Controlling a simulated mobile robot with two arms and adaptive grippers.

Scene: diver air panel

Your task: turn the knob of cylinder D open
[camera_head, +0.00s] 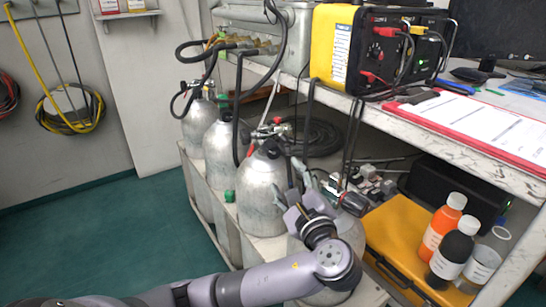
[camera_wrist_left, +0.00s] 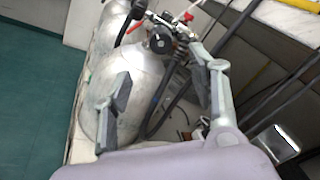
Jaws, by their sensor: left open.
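Several silver gas cylinders stand in a row, and I cannot read a letter on any of them. One cylinder (camera_head: 262,190) stands just beyond my left gripper. The nearest cylinder (camera_head: 350,238) is partly hidden behind my wrist. Its valve has a dark knob (camera_head: 352,200) just right of my gripper. My left gripper (camera_head: 292,180) is open and empty, above the nearest cylinder. In the left wrist view, the open fingers (camera_wrist_left: 166,92) frame a cylinder (camera_wrist_left: 115,65) beyond them. My right gripper is out of view.
Black hoses (camera_head: 237,110) hang close to the cylinders. A worktop (camera_head: 470,148) overhangs at the right, carrying a yellow-black device (camera_head: 350,50). An orange case (camera_head: 400,235) and labelled bottles (camera_head: 442,228) stand right of my arm. The green floor (camera_head: 110,225) at left is clear.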

